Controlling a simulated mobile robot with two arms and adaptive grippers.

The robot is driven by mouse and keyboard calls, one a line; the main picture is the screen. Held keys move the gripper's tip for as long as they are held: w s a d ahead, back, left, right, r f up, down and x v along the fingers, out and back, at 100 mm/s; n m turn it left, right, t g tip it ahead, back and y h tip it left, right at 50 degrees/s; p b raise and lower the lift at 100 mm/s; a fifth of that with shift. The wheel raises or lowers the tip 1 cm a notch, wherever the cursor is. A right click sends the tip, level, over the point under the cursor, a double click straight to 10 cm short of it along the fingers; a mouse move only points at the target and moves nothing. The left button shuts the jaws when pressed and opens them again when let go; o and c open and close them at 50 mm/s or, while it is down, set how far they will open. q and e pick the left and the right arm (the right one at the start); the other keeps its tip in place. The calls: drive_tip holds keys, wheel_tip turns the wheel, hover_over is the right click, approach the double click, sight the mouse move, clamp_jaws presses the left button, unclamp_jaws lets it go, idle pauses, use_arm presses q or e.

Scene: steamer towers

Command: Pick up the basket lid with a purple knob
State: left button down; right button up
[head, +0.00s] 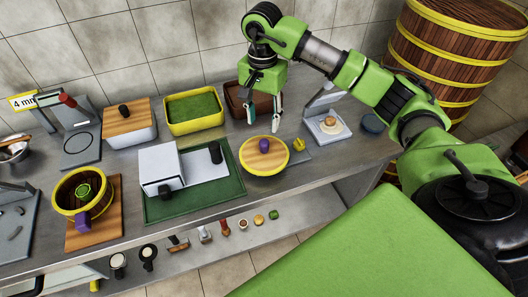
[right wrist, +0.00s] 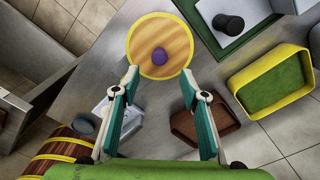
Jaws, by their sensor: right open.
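The basket lid (head: 250,160) is a round wooden disc with a yellow rim and a purple knob (head: 264,145) in its middle. It lies flat near the front edge of the grey counter. In the right wrist view the lid (right wrist: 145,40) is at the top centre, with its purple knob (right wrist: 159,56) facing the camera. My right gripper (head: 263,126) is open and empty, pointing down above and just behind the lid. Its fingertips (right wrist: 159,75) show to either side below the knob in the wrist view, apart from it. My left gripper is not in view.
A green tray (head: 160,211) with a white box is left of the lid. A brown bin (head: 236,99) and a yellow-rimmed bin (head: 181,127) stand behind. A yellow-rimmed basket (head: 69,208) stands far left.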

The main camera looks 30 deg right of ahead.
sight(264, 142)
wheel_tip(264, 142, down, 5)
drive_tip(key=shift+r+p, duration=0.1)
drive_tip(key=shift+p, duration=0.4)
wheel_tip(264, 142, down, 5)
drive_tip(key=p, duration=0.3)
drive_tip(key=shift+s+d+r, duration=0.1)
drive_tip(key=shift+r, duration=0.1)
drive_tip(key=shift+f, duration=0.4)
drive_tip(key=shift+c, duration=0.3)
clamp_jaws()
